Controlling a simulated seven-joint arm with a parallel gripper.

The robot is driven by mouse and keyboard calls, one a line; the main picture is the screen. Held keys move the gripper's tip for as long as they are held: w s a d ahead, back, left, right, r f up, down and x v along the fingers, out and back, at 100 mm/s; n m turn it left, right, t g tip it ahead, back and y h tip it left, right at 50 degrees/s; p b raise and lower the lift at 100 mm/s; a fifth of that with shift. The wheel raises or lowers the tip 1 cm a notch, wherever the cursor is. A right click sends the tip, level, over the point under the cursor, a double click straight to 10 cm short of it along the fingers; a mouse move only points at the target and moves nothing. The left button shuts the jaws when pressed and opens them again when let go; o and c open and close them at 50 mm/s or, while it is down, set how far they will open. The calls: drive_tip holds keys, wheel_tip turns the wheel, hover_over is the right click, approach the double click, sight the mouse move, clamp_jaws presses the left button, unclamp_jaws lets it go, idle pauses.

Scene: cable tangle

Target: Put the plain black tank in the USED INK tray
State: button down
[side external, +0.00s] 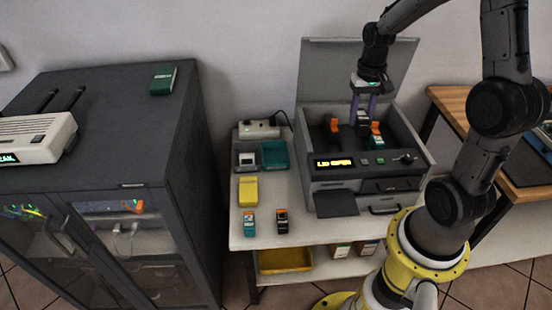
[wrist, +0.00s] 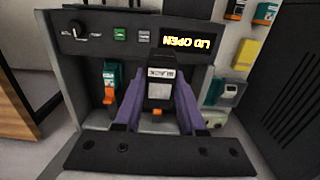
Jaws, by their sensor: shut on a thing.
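My gripper (side external: 363,112) is above the open printer, its purple fingers pointing down into the bay. It is shut on a black tank (wrist: 160,88) with a pale label, which sits between the fingers in the wrist view. In the side view the tank (side external: 362,118) is partly hidden by the fingers. I cannot tell whether its lower end is clear of its slot. No USED INK lettering is legible; a teal tray (side external: 275,154) and a grey tray (side external: 246,160) stand left of the printer.
A teal tank (wrist: 110,80) with an orange tab stands in the bay beside the held tank. The printer (side external: 365,163) has its lid up, and its display reads LID OPEN. A yellow block (side external: 248,191), an orange-and-teal tank (side external: 250,223) and an orange-and-black tank (side external: 282,221) stand on the table.

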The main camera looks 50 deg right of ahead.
drive_tip(key=w+d+r, duration=0.1)
drive_tip(key=w+d, duration=0.1)
drive_tip(key=w, duration=1.5)
hover_over(275, 158)
wheel_tip(275, 158, down, 25)
drive_tip(key=shift+s+a+f, duration=0.1)
drive_tip(key=shift+f, duration=2.1)
drive_tip(key=shift+f, duration=0.1)
drive_tip(key=c, duration=0.5)
unclamp_jaws()
